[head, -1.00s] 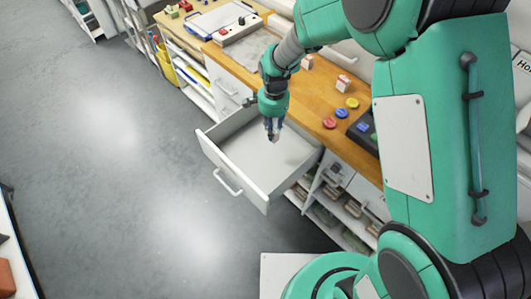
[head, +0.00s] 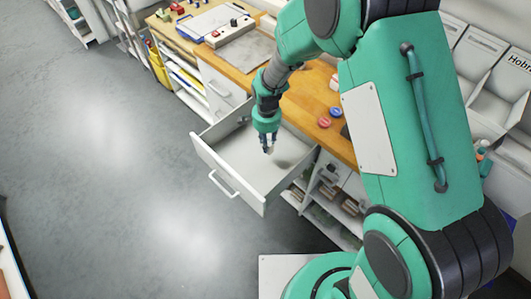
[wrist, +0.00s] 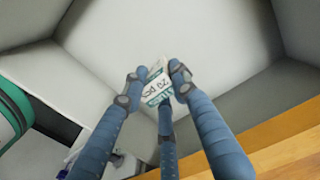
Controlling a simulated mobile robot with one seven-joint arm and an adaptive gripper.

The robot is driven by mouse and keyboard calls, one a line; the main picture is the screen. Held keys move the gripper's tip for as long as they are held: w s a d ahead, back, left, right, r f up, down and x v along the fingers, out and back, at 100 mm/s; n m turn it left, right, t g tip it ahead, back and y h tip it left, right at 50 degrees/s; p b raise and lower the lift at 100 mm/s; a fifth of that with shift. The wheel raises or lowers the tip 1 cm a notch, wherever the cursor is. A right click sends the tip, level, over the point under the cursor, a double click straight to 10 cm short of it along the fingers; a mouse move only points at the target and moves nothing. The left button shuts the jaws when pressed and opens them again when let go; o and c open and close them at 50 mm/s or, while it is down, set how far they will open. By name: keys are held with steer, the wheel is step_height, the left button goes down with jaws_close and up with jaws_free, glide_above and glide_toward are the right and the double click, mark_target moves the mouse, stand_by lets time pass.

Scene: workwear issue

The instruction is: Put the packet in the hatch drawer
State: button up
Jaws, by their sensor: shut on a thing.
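My gripper (head: 267,146) points down over the open white drawer (head: 204,162), inside the span of its walls. In the wrist view, my gripper (wrist: 155,85) has its blue fingers closed around a small white and teal packet (wrist: 157,84) with dark lettering. The packet's lower part is hidden behind the fingers. The pale drawer floor (wrist: 165,35) lies beyond the packet. A small shadow shows on the drawer floor below the gripper in the head view, and the packet appears clear of the floor. The drawer looks otherwise empty.
The wooden counter (head: 246,80) runs behind the drawer, with a white control box (head: 229,33) and round coloured pieces (head: 324,121) on it. Open shelves (head: 325,200) stand right of the drawer. The grey floor (head: 100,150) at left is clear.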

steer(key=shift+f, duration=1.6)
steer(key=shift+f+b, duration=0.1)
steer(key=shift+b, duration=0.2)
steer(key=shift+f+b, duration=0.45)
steer(key=shift+f, duration=1.3)
steer(key=shift+f, duration=0.2)
steer(key=o, duration=1.1)
steer(key=shift+r, duration=0.2)
step_height(320, 180, up, 12)
steer(key=p, duration=0.3)
